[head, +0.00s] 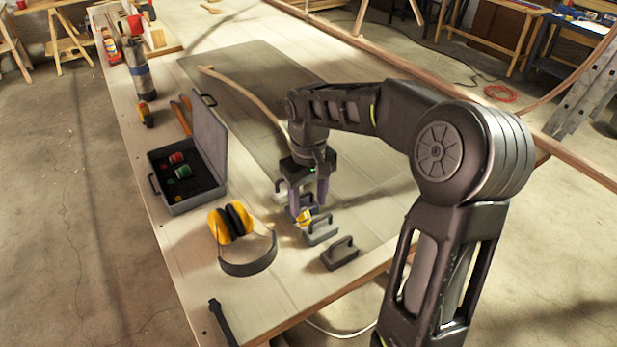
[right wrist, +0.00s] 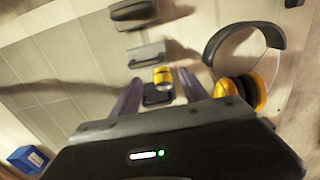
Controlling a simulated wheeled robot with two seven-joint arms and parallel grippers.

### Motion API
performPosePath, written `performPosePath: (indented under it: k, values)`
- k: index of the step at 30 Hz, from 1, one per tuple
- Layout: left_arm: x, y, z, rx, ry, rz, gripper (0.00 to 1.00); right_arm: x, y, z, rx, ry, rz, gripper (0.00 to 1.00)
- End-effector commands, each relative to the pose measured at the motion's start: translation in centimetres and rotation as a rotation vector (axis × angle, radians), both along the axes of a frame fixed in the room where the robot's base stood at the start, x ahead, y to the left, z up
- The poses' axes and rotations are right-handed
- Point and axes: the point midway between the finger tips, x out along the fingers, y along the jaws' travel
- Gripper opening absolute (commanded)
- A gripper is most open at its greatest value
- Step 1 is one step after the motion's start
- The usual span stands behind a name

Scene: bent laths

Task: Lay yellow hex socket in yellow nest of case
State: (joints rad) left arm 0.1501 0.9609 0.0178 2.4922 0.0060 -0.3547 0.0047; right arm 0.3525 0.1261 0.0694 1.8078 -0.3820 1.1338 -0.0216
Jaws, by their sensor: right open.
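The yellow hex socket (head: 304,217) is at the grey handled blocks near the table's right edge; the right wrist view shows it too (right wrist: 162,77). My right gripper (head: 309,203) is open, pointing down, with its fingers (right wrist: 160,92) on either side of the socket's place. I cannot tell whether they touch it. The case (head: 153,183) lies open on the left part of the table, its lid raised on the right. A red piece (head: 177,158) and a green piece (head: 183,171) sit in its dark insert. My left gripper is out of view.
Grey handled blocks (head: 320,232) (right wrist: 146,55) stand close around my right gripper. Yellow earmuffs (head: 231,222) (right wrist: 240,92) lie between them and the case. A bent lath (head: 240,92) lies behind. A flask (head: 138,70) stands at the far left. The bench front is mostly clear.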

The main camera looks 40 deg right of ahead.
Motion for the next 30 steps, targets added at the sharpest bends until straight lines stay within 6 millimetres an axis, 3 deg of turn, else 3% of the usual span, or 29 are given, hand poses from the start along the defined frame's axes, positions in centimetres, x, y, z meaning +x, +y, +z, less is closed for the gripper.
performPosePath:
  k: [6,12,30]
  values:
    - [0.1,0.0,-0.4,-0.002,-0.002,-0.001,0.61,0.1,0.0,4.7,0.0,-0.004,0.001,0.53]
    - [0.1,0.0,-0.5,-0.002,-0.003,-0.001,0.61,0.0,0.1,7.4,0.0,-0.001,0.002,0.53]
    - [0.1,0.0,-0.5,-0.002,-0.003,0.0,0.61,0.0,0.0,7.9,0.001,0.001,0.001,0.53]
